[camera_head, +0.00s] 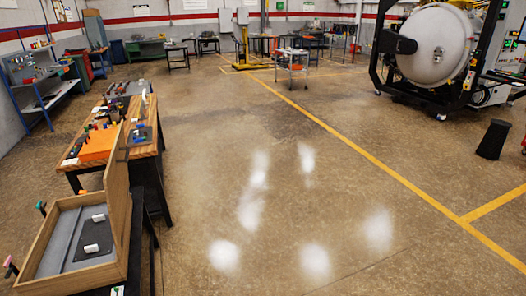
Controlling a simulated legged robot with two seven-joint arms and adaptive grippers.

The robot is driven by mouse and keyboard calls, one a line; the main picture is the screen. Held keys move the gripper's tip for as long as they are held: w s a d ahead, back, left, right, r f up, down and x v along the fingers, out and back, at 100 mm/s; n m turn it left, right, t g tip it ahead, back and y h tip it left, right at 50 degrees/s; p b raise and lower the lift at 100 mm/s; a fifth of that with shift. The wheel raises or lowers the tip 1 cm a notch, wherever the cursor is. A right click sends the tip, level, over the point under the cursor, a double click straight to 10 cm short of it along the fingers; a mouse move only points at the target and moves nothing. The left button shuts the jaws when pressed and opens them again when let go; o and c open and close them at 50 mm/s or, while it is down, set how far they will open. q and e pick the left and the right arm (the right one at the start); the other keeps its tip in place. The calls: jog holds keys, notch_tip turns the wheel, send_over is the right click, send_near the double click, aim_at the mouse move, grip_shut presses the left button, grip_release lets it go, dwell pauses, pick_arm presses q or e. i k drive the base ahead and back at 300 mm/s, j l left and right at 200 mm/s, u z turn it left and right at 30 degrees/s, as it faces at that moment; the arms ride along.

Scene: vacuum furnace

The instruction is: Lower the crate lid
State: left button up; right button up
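An open wooden crate (101,275) sits at the lower left on a dark stand. Its wooden lid (118,195) stands about upright along the crate's right side. Inside the crate is a grey lining (55,242) with a dark panel (85,243) and two small white blocks, one of them a white block (91,248) near the front. A green-tipped piece (41,207) and a pink-tipped piece (9,263) stick out at the crate's left side. Neither of my grippers shows in the head view.
A wooden workbench (149,150) with an orange tray (98,146) and tools stands just behind the crate. A blue shelf (50,100) is at the left wall. The large round furnace (436,46) stands far right, near a black bin (492,139). The middle floor is clear.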

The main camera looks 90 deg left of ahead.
aim_at(116, 183)
jog(key=u, duration=0.4)
jog(key=i+u, duration=0.1)
jog(key=u, duration=0.75)
jog(key=l+u, duration=0.1)
jog(key=u, duration=0.35)
jog(key=l+u, duration=0.1)
jog(key=u, duration=2.3)
jog(key=l, duration=0.1)
